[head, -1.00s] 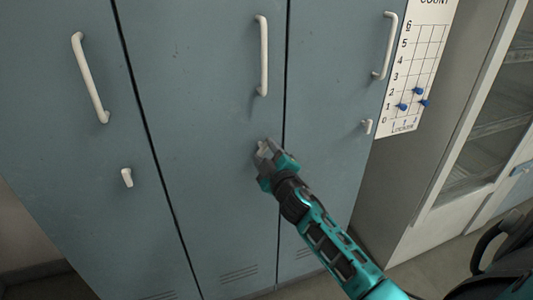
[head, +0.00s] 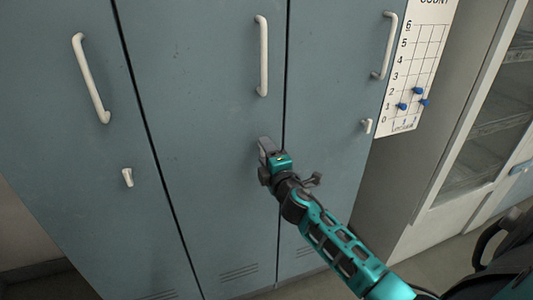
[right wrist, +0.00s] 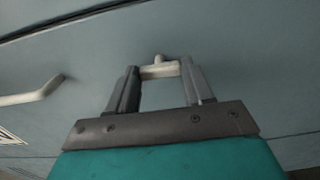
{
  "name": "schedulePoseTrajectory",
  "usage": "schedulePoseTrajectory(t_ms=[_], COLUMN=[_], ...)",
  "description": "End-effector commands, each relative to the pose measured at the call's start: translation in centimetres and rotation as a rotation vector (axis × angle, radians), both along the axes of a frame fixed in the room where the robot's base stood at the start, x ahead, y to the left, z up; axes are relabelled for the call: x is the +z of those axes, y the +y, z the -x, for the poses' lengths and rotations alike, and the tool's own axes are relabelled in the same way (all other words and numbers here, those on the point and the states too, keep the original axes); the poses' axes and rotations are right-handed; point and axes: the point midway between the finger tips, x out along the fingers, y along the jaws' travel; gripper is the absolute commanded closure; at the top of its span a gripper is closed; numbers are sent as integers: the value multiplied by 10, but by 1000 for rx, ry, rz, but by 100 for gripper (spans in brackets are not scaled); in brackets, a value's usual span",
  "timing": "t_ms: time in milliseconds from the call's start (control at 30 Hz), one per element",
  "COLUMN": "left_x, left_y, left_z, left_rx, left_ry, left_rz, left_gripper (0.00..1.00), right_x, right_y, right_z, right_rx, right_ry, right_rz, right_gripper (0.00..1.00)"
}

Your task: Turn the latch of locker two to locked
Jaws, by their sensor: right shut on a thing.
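Locker two is the middle blue-grey door (head: 205,150) with a long white handle (head: 263,55) high on its right side. Its small white latch (right wrist: 160,69) shows in the right wrist view between my two fingertips. My right gripper (head: 266,147) is at the latch, low on the door's right side, shut on it. The gripper also shows in the right wrist view (right wrist: 160,74), with a finger on each side of the latch. In the head view the gripper hides the latch. My left gripper is not in view.
The left door has a handle (head: 90,78) and a latch (head: 127,177). The right door has a handle (head: 386,45) and a latch (head: 367,126). A white count chart (head: 416,70) with blue pegs hangs beside it. A glass-fronted cabinet (head: 480,150) stands at the right.

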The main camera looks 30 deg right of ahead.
Motion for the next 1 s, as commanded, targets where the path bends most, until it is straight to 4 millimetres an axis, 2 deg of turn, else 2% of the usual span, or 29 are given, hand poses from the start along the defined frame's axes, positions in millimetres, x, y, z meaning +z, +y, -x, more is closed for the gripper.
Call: schedulePoseTrajectory(t_ms=[500,533,767,1000], left_x=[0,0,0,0], left_y=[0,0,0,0], left_z=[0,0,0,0], left_rx=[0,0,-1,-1], left_ry=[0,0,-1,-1], left_rz=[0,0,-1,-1], left_gripper=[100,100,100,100], right_x=[0,0,0,0], right_y=[0,0,0,0], right_z=[0,0,0,0], right_rx=[0,0,0,0], right_ry=[5,5,4,4], right_rz=[20,20,18,16], right_gripper=[79,46,24,23])
